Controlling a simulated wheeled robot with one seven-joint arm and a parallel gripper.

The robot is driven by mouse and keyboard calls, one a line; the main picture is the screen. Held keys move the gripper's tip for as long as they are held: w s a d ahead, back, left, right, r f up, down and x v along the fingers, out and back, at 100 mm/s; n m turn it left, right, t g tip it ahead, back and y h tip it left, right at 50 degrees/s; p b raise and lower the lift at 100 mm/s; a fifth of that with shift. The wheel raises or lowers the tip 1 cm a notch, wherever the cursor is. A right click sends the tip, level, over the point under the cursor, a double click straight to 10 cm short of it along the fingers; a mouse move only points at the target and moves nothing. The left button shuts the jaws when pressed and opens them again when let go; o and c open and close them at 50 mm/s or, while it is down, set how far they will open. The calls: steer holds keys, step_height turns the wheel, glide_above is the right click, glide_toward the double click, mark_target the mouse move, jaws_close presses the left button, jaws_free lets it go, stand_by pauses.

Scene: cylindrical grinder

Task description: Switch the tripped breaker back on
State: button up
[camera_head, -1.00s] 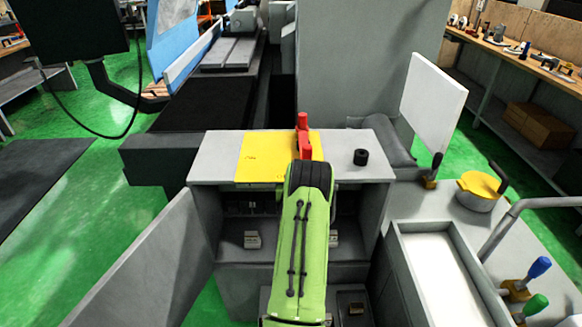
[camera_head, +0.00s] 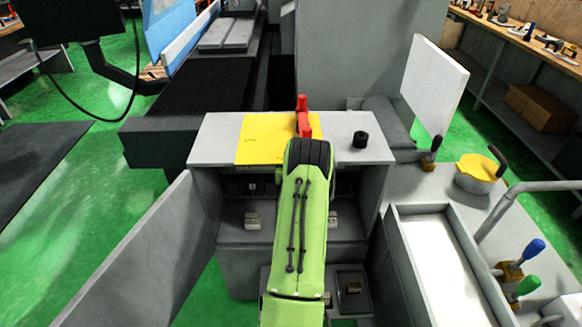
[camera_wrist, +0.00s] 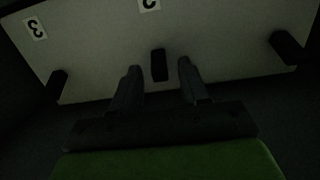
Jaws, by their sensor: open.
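My gripper (camera_wrist: 160,88) is open in the wrist view. Its two fingers stand either side of a short dark breaker lever (camera_wrist: 158,65), which shows in the gap just past the fingertips. Contact cannot be told. The lever is on a pale panel (camera_wrist: 105,55). A second dark lever (camera_wrist: 57,82) is at the left below a label "3" (camera_wrist: 35,28), and a third (camera_wrist: 288,46) is at the right. A label "2" (camera_wrist: 150,4) is above the middle lever. Which breaker is tripped cannot be told.
A grey cabinet (camera_head: 220,130) with a dark interior is in front, its door (camera_head: 135,255) swung open at left. A yellow sheet (camera_head: 265,140), a red handle (camera_head: 303,115) and a black knob (camera_head: 360,139) are on its top. A tray (camera_head: 395,245) stands at right.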

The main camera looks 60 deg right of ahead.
steer(key=b+v, duration=1.5)
steer(key=shift+b, duration=0.35)
